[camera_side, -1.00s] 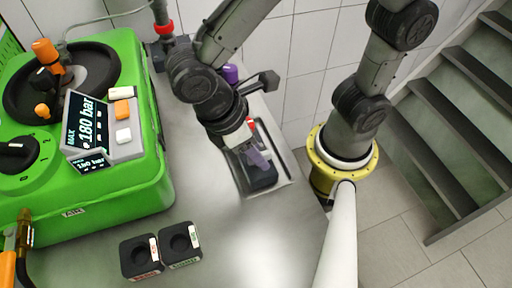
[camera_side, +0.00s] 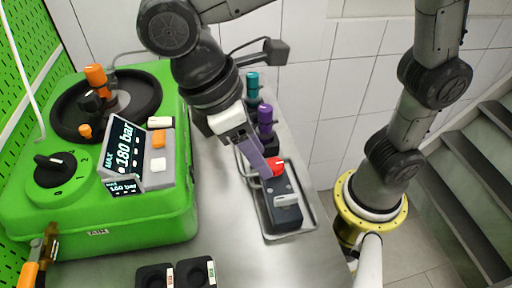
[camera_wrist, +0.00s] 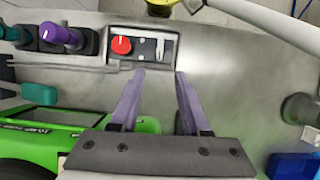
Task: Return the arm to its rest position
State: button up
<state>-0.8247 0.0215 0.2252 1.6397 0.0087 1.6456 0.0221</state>
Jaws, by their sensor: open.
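My gripper (camera_side: 262,168) is in the side view, above the metal tray (camera_side: 312,214) at the work surface's right edge. Its two purple fingers point down. In the wrist view the gripper (camera_wrist: 160,73) has its fingers apart with nothing between them. A dark box (camera_side: 285,210) with a red knob (camera_side: 275,166) and a light handle lies in the tray. The red knob also shows in the wrist view (camera_wrist: 121,45), ahead of the left fingertip. In the side view the fingertips overlap the box; I cannot tell the height between them.
Purple (camera_side: 265,120) and teal (camera_side: 252,85) knobbed parts stand behind the tray. Two black square holders (camera_side: 175,275) sit in front. Tiled wall is behind; stairs are at right.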

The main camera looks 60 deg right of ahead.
jog(key=shift+a+r, duration=0.1)
jog(key=shift+r, duration=0.1)
jog(key=shift+w, duration=0.1)
jog(key=d+r+m+t+y, duration=0.1)
jog(key=d+r+m, duration=0.15)
jog(key=d, duration=0.45)
jog(key=d+r+m+t+y, duration=0.1)
jog(key=d+m+y, duration=0.15)
jog(key=d, duration=0.35)
jog(key=s+d+f+m+t, duration=0.2)
jog(key=d+f+m+t, duration=0.2)
jog(key=d+f+t, duration=0.2)
jog(key=shift+s+d+t, duration=0.3)
jog(key=shift+d, duration=0.55)
